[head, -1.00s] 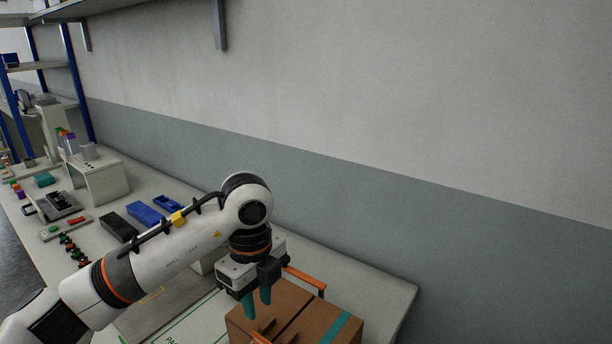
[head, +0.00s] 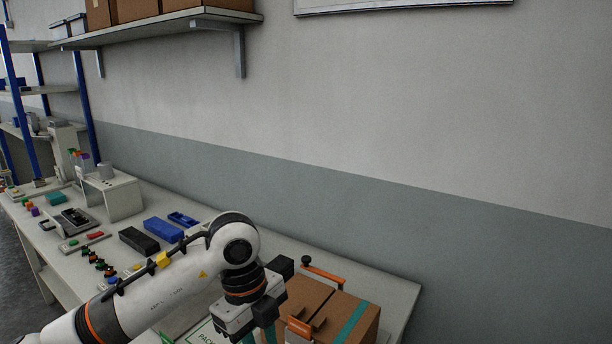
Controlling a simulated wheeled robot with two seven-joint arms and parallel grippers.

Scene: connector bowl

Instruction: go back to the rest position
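My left arm comes in from the lower left. My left gripper (head: 260,335) hangs beside the left side of a brown cardboard box (head: 355,317). My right gripper is not in view.
The box has teal tape and orange-handled parts (head: 323,275) around it. Blue bins (head: 163,229) and a black bin (head: 139,240) lie further left on the bench. Small coloured connectors (head: 98,262) lie near its front edge. A shelf (head: 160,27) juts from the wall.

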